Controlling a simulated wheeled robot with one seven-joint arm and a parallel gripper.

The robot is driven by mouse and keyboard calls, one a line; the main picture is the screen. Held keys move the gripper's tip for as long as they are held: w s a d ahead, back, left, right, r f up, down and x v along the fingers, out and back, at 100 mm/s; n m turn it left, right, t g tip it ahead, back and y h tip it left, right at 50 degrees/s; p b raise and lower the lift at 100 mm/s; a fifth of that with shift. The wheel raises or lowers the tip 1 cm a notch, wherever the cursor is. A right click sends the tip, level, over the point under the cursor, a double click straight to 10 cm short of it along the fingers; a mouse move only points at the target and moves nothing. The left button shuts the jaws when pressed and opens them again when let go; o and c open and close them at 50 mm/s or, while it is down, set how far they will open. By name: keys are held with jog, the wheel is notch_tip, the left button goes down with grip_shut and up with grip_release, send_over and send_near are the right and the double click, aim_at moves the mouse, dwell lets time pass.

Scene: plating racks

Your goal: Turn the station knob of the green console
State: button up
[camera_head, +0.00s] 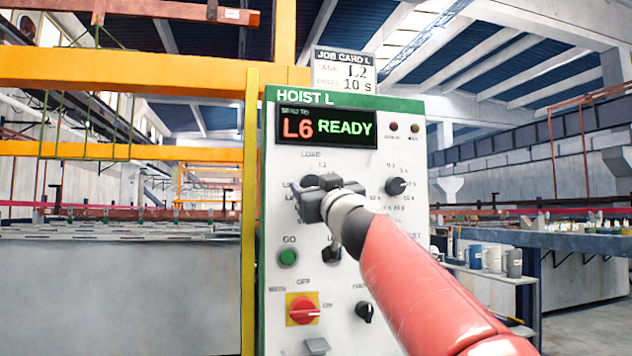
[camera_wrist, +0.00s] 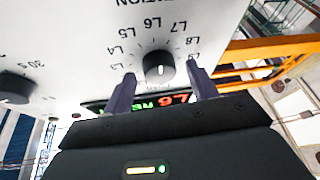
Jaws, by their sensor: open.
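The green console (camera_head: 340,92), a white panel with green trim headed HOIST L, fills the middle of the head view. Its display (camera_head: 326,127) reads L6 READY. The station knob (camera_wrist: 158,68) is black and round, ringed by labels such as L4 to L8; the wrist view shows it upside down. My gripper (camera_wrist: 161,70) is open, with one finger on each side of the knob in that view. I cannot tell whether the fingers touch it. In the head view my gripper (camera_head: 304,199) covers most of the station dial.
A job card (camera_head: 344,71) above the console reads L2 and 10 s. A second black knob (camera_head: 397,186), a green GO button (camera_head: 288,257), a red switch (camera_head: 303,310) and a lower black knob (camera_head: 364,310) are close by. A yellow post (camera_head: 249,220) stands at left.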

jog(key=c, duration=1)
jog(key=shift+f+m+b, duration=0.15)
jog(key=shift+m+b, duration=0.3)
jog(key=shift+m, duration=0.15)
jog(key=shift+a+m+t+h+b, duration=0.1)
jog(key=shift+m+t+h+b, duration=0.25)
jog(key=shift+m+h, duration=0.45)
jog(key=shift+s+a+m+t+h+p, duration=0.1)
jog(key=shift+m+t+h+p, duration=0.2)
jog(key=shift+m+h, duration=0.85)
jog(key=shift+m+t+h+p, duration=0.25)
jog(key=shift+m+h+p, duration=0.1)
jog(key=shift+m, duration=1.5)
jog(key=o, duration=1)
